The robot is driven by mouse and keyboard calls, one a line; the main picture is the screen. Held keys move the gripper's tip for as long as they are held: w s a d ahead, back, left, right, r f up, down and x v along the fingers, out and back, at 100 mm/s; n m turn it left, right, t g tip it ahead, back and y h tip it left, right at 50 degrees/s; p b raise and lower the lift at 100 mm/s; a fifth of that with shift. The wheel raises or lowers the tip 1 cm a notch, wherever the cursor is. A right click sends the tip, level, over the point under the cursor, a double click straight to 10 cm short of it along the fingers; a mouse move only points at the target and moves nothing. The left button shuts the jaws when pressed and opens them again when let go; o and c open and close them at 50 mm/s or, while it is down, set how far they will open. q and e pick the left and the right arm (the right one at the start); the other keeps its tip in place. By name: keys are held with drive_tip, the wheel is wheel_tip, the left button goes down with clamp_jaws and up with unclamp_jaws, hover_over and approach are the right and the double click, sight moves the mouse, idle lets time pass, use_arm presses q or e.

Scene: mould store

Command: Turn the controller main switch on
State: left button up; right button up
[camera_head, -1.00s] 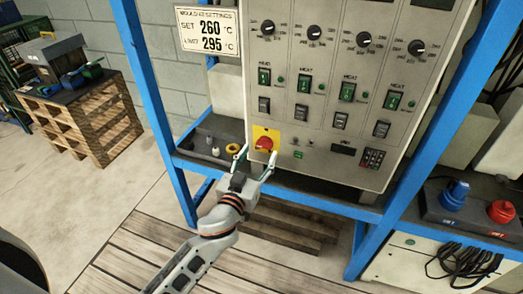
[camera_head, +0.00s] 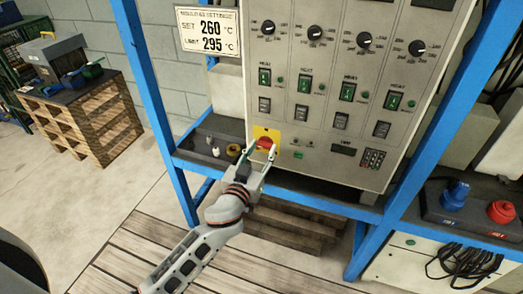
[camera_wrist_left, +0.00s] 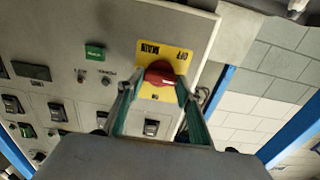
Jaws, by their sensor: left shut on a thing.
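The main switch is a red rotary knob (camera_head: 265,143) on a yellow plate (camera_head: 259,132) at the lower left of the grey controller cabinet. My left gripper (camera_head: 262,151) is at the knob, its fingers closed in on the knob's sides. In the left wrist view the red knob (camera_wrist_left: 158,73) sits between the green-edged fingertips (camera_wrist_left: 158,86). The yellow plate there (camera_wrist_left: 178,54) reads "MAIN" and "OFF" upside down, with a small mark below the knob. The knob's exact angle is hard to tell. My right gripper is not in view.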

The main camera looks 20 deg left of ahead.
use_arm(q)
drive_tip(key=shift+m, duration=0.3)
drive_tip(key=m, duration=0.2)
drive_tip(key=shift+r+m+p, duration=0.1)
drive_tip(key=shift+m+p, duration=0.2)
drive_tip(key=m+p, duration=0.1)
drive_tip(key=m, duration=0.4)
drive_tip(key=shift+m, duration=0.3)
drive_tip(key=m, duration=0.4)
drive_tip(key=m+p, duration=0.1)
drive_tip(key=m, duration=0.4)
drive_tip(key=shift+d, duration=0.1)
drive_tip(key=o, duration=1.1)
